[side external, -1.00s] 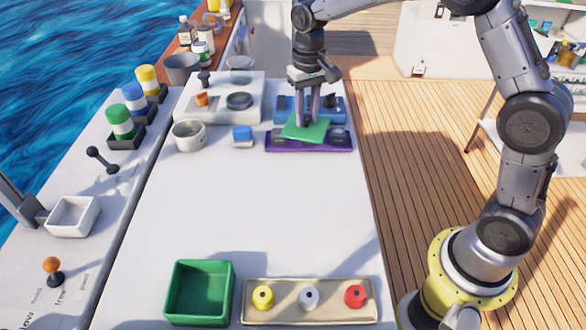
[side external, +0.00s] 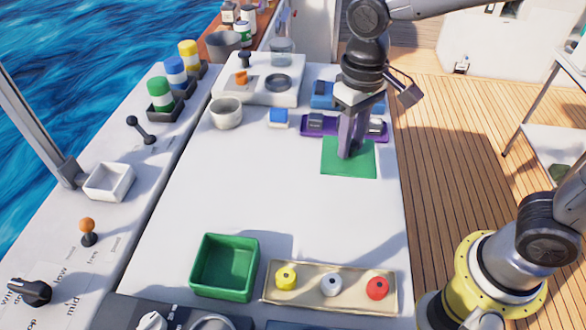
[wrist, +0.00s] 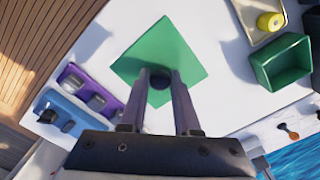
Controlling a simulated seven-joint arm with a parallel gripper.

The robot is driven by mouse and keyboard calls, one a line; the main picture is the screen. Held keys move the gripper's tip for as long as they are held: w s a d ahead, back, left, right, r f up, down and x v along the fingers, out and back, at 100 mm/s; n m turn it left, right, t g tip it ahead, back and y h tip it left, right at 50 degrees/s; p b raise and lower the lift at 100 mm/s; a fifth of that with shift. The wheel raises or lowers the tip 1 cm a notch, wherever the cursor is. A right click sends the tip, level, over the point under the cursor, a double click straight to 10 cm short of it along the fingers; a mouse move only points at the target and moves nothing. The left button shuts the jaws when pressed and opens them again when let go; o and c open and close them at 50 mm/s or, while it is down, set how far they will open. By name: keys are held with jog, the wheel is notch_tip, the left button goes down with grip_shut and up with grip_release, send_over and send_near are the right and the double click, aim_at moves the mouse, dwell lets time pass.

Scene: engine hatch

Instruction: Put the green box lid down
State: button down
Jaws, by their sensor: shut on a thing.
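The green lid (side external: 349,166) is a flat square plate with a dark round knob. My gripper (side external: 350,150) is shut on the lid's knob, with the fingers pointing down. In the wrist view the lid (wrist: 165,45) is beyond my fingertips, and the knob (wrist: 158,90) sits between them. The lid is at the right side of the white table, just in front of the purple tray; I cannot tell whether it touches the table. The open green box (side external: 225,267) stands at the near side of the table, apart from the lid.
The purple tray (side external: 316,126) and a blue tray (side external: 322,95) lie behind the lid. A beige tray (side external: 310,300) with yellow, white and red knobs stands right of the box. A white cup (side external: 226,113) and blue block (side external: 278,118) are to the left. The table's middle is clear.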

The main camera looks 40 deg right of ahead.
jog(key=w+a+f, duration=0.1)
jog(key=w+f, duration=0.1)
jog(key=w, duration=0.1)
jog(key=w+a+f, duration=0.1)
jog(key=w+f, duration=0.2)
jog(key=w+a+f, duration=0.1)
jog(key=w+f, duration=0.2)
jog(key=shift+w+a, duration=0.25)
jog(key=shift+a, duration=0.1)
jog(key=shift+w+a+f, duration=0.1)
jog(key=shift+w+f, duration=0.05)
jog(key=shift+f, duration=0.75)
jog(key=shift+w+f, duration=0.1)
jog(key=shift+f, duration=0.75)
jog(key=shift+f, duration=0.15)
jog(key=c, duration=0.6)
grip_release()
